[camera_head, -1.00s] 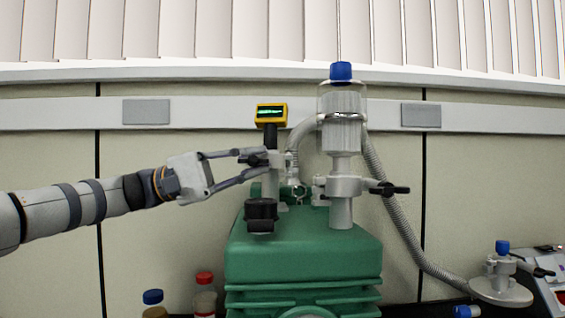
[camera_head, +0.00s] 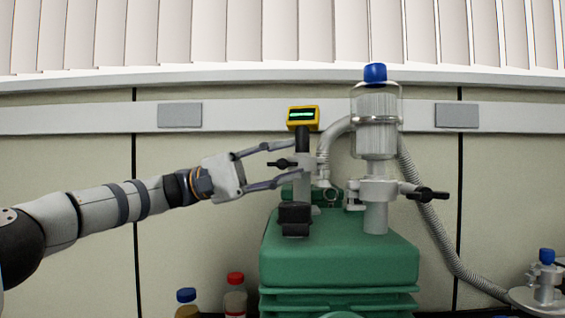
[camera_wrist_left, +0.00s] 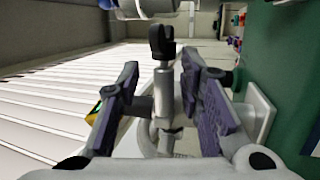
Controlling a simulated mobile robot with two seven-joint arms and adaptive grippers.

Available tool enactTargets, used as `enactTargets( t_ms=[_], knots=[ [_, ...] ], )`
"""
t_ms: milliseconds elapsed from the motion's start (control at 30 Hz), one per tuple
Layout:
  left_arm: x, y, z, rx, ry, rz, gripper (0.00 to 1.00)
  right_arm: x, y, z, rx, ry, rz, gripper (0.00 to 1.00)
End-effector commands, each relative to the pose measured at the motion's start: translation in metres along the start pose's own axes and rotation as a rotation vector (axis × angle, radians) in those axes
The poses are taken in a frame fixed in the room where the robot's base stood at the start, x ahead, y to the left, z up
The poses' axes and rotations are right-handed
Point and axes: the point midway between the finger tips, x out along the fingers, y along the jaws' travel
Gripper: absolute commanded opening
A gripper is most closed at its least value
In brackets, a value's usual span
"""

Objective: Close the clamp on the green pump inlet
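The green pump (camera_head: 340,258) stands in the middle of the head view, with grey metal fittings on top. On its left fitting, below the yellow gauge (camera_head: 304,115), is a clamp with a black wing knob (camera_head: 281,163). In the left wrist view this knob (camera_wrist_left: 162,42) stands on a metal bolt between my fingers. My left gripper (camera_head: 292,164) is open, with one finger above and one below the knob in the head view. It also shows in the left wrist view (camera_wrist_left: 162,110), and no grip is visible. Whether the clamp is shut I cannot tell. My right gripper is not in view.
A glass trap (camera_head: 376,120) with a blue cap stands right of the gauge, with another black-knobbed clamp (camera_head: 427,195) below it. A corrugated hose (camera_head: 435,235) runs down to the right. Two capped bottles (camera_head: 235,297) stand left of the pump.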

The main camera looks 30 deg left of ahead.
Motion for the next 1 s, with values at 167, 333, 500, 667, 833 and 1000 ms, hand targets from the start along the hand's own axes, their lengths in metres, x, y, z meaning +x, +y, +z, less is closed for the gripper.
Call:
enactTargets(
  t_ms=[167, 333, 500, 667, 833, 1000],
  knots=[
    [-0.020, -0.001, -0.001, -0.001, 0.002, -0.001, 0.34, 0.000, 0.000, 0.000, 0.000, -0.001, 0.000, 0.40],
    [-0.068, -0.001, -0.001, 0.000, 0.005, 0.000, 0.34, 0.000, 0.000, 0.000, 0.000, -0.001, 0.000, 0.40],
    [-0.104, 0.000, -0.001, 0.001, 0.003, 0.000, 0.34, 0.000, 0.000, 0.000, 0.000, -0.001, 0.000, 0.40],
    [-0.119, 0.000, 0.000, 0.001, 0.001, 0.000, 0.34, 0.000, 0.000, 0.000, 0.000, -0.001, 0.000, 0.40],
    [-0.120, 0.001, 0.000, 0.001, 0.000, 0.001, 0.34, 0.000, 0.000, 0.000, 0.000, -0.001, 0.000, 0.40],
    [-0.120, 0.000, 0.000, 0.000, 0.000, 0.000, 0.09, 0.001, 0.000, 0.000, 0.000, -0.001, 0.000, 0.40]
  ],
)
